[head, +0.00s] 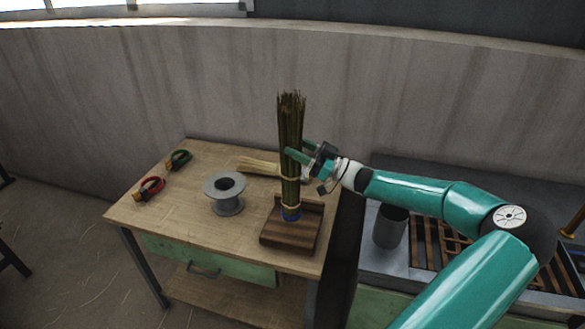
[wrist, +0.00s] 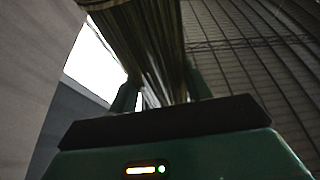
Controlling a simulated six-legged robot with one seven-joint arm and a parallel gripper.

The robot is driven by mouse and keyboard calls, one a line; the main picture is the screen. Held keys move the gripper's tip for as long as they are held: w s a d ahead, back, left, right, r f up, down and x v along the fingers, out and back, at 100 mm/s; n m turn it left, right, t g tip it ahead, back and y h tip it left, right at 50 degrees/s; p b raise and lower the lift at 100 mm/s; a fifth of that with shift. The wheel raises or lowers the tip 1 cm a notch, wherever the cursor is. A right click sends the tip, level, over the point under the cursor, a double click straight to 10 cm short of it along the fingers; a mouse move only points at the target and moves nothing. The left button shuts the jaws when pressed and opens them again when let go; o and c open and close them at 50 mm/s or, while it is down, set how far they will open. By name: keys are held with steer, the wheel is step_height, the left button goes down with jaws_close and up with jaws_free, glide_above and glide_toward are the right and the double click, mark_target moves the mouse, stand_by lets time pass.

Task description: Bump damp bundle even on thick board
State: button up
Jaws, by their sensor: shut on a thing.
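The bundle (head: 290,135) of green-brown broom straw stands upright in the head view, with a pale tie and a blue band near its lower end. Its lower end is at the thick dark wooden board (head: 287,238); I cannot tell whether it touches. My gripper (head: 296,153) comes from the right and is shut on the bundle around its middle. In the wrist view the bundle (wrist: 145,45) runs up between the two fingers. The board lies on the workbench's front right corner and has a raised back edge.
The wooden workbench (head: 180,210) also bears a grey spool (head: 225,194), red-handled pliers (head: 149,189), green-handled pliers (head: 178,160) and a pale straw bundle (head: 258,166) lying behind. A metal can (head: 390,227) stands in the grey basin at right. The bench's left front is clear.

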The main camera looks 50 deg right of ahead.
steer(key=shift+f, duration=0.1)
steer(key=shift+f, duration=2.45)
steer(key=shift+r, duration=0.1)
steer(key=shift+r, duration=2.45)
